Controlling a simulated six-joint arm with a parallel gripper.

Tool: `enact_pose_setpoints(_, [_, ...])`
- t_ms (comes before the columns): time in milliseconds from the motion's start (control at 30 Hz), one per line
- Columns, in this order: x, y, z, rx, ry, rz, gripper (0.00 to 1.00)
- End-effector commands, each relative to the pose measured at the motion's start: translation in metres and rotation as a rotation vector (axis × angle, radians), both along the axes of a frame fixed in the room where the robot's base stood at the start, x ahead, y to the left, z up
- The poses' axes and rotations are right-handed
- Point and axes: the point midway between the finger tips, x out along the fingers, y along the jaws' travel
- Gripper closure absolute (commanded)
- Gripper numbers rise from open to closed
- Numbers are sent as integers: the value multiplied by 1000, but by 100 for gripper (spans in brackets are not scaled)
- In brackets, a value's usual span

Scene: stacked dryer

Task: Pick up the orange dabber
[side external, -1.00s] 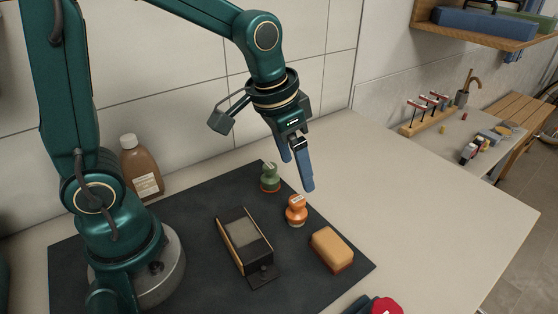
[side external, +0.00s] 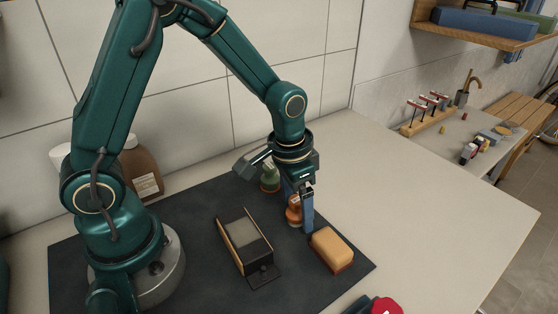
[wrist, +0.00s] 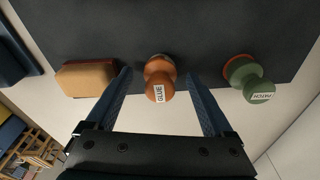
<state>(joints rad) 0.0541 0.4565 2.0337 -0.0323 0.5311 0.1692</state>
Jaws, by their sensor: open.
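The orange dabber (side external: 293,212) stands upright on the dark mat (side external: 190,221), partly hidden behind a finger of my gripper in the side view. In the wrist view the orange dabber (wrist: 159,79) carries a white label reading "GLUE". My gripper (wrist: 157,82) is open, with one blue finger on either side of the dabber and a visible gap to each. In the side view my gripper (side external: 298,218) is low over the mat with its fingers at the dabber's height.
A green labelled dabber (side external: 269,180) stands behind the orange one. A tan sponge-like block (side external: 332,249) lies close in front of my gripper. A black box with a grey top (side external: 244,240) is to the left. A brown bottle (side external: 145,170) stands by the wall.

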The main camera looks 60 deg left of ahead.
Motion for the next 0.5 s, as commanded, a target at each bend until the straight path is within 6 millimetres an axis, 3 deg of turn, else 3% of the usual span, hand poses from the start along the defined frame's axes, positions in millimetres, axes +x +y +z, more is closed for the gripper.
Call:
enact_pose_setpoints(100, [0, 0, 0, 0, 0, 0, 17])
enact_pose_setpoints(300, [0, 0, 0, 0, 0, 0, 94])
enact_pose_setpoints(333, [0, 0, 0, 0, 0, 0, 100])
enact_pose_setpoints(500, [0, 0, 0, 0, 0, 0, 100])
